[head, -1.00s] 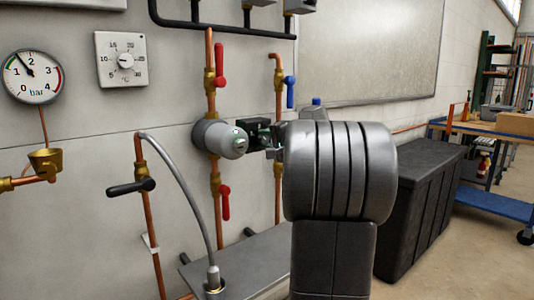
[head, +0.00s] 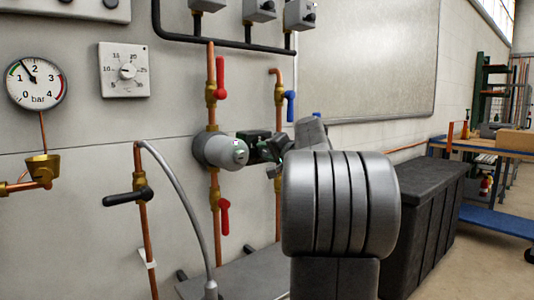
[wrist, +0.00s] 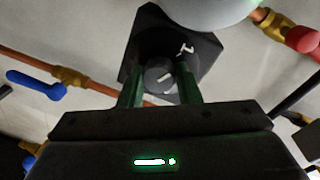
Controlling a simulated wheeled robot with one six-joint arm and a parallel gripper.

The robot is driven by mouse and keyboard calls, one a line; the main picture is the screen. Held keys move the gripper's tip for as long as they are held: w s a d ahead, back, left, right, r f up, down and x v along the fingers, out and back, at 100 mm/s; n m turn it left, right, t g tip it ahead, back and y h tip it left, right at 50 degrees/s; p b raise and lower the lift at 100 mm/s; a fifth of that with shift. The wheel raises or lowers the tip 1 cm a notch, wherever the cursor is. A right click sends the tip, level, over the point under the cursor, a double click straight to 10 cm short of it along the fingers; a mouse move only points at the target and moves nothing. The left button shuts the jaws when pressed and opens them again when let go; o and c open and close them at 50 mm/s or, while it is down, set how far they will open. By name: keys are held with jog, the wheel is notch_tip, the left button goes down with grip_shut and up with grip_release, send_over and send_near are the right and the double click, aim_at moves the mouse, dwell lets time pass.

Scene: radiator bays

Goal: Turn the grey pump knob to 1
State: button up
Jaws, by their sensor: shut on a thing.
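The pump (head: 228,152) is a grey cylinder set in the left copper pipe. A black box (head: 252,139) sticks out from its right side. In the wrist view the black box (wrist: 140,25) carries the small round grey pump knob (wrist: 160,76), which has a pale pointer line. A white numeral is beside the knob at upper right, tilted and hard to read. My gripper (wrist: 160,84) has its green-lit fingers on both sides of the knob, shut on it. In the head view my gripper (head: 264,150) is at the box, and the knob is hidden.
Red valve levers (head: 220,77) sit above and below the pump, and a blue lever (head: 290,104) is on the right pipe. A pressure gauge (head: 35,83) and thermostat dial (head: 125,70) are at left. A dark cabinet (head: 425,210) stands at right.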

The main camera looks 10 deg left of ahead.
jog(key=o, duration=0.9)
jog(key=shift+f, duration=0.2)
jog(key=shift+o, duration=0.2)
jog(key=shift+r, duration=0.1)
jog(key=p+v, duration=0.1)
jog(key=v, duration=1.3)
jog(key=shift+p, duration=0.4)
jog(key=shift+w+a, duration=0.1)
jog(key=shift+w, duration=0.1)
jog(key=b+x, duration=0.1)
jog(key=x, duration=1.2)
jog(key=shift+w+a+b, duration=0.2)
jog(key=shift+a+b, duration=0.05)
jog(key=shift+b, duration=0.1)
